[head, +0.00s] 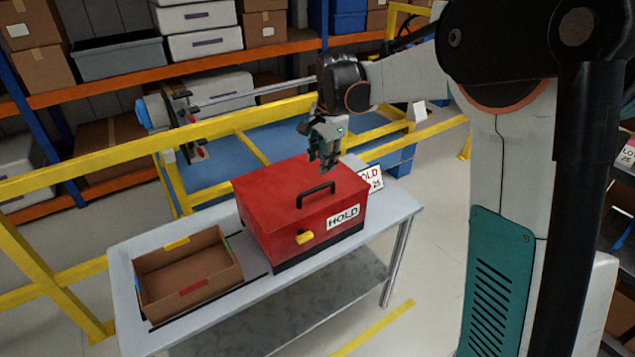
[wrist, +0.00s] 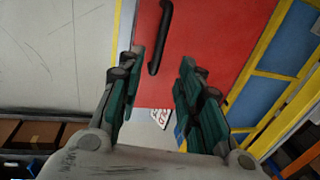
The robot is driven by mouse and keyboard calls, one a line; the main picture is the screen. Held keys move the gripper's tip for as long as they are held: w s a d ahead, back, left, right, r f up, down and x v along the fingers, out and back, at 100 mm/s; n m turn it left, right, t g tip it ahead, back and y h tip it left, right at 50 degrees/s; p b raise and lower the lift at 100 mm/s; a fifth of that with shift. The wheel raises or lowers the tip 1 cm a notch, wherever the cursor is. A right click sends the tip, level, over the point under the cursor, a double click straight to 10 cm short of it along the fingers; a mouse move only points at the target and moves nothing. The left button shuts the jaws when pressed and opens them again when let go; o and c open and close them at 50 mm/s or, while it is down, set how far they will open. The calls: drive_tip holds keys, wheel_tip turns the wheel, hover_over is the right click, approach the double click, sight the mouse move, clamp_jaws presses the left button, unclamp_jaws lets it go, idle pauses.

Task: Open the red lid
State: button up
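The red box (head: 290,235) stands on the table with its red lid (head: 283,197) down. A black handle (head: 316,192) arches over the lid's front part, and it also shows in the wrist view (wrist: 160,38). A yellow latch (head: 304,237) and a HOLD label (head: 343,217) are on the box's front. My gripper (head: 325,165) is above the lid's back right part, pointing down, apart from the handle. In the wrist view my gripper (wrist: 158,85) has its two fingers spread, with nothing between them. The handle lies ahead of the fingertips over the red lid (wrist: 203,35).
An open cardboard box (head: 190,280) sits on the grey table (head: 125,300), left of the red box. A HOLD sign (head: 371,179) stands behind the red box on the right. Yellow railings (head: 240,122) and loaded shelves (head: 110,90) are behind.

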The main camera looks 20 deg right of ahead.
sight(317, 187)
drive_tip(key=f, duration=0.3)
drive_tip(key=w+f+b, duration=0.1)
drive_tip(key=f, duration=0.2)
drive_tip(key=w+f+b, duration=0.1)
drive_tip(key=f, duration=0.3)
drive_tip(key=shift+a, duration=0.3)
drive_tip(key=shift+r, duration=0.1)
drive_tip(key=shift+s, duration=0.1)
clamp_jaws()
